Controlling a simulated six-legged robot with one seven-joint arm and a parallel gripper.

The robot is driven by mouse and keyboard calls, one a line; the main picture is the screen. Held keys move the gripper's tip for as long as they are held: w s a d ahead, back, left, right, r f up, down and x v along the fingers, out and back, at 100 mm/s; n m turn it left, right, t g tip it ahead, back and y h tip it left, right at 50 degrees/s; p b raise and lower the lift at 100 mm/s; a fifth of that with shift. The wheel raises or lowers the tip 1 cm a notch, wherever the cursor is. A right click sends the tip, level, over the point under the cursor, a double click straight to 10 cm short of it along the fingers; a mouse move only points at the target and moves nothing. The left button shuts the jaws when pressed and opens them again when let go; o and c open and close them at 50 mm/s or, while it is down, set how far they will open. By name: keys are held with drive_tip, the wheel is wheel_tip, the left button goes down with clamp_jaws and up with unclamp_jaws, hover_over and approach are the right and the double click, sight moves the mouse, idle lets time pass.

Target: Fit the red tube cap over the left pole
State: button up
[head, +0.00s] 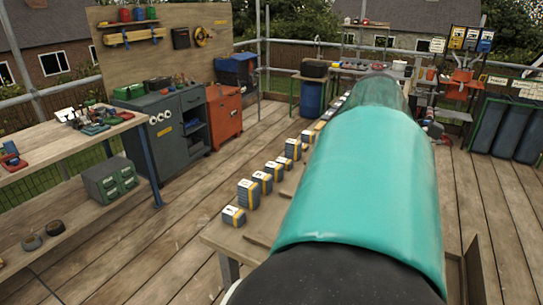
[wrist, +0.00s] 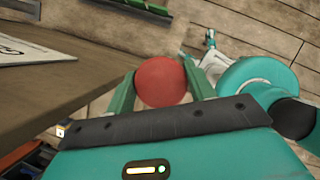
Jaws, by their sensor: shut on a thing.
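The red tube cap (wrist: 160,84) shows in the wrist view as a round red shape. It sits between the two green fingers of my gripper (wrist: 158,68), which is shut on it. The cap hides what lies directly behind it. In the head view my large teal arm fills the centre and right, hiding my gripper and the cap. I cannot pick out the left pole with certainty in either view.
In the wrist view a brown surface (wrist: 70,95) with a white sheet (wrist: 25,52) lies at left, above plank flooring. In the head view several grey-and-yellow blocks (head: 248,194) line a bench beside my arm.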

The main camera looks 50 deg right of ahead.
drive_tip(key=o, duration=1)
drive_tip(key=v, duration=1.4)
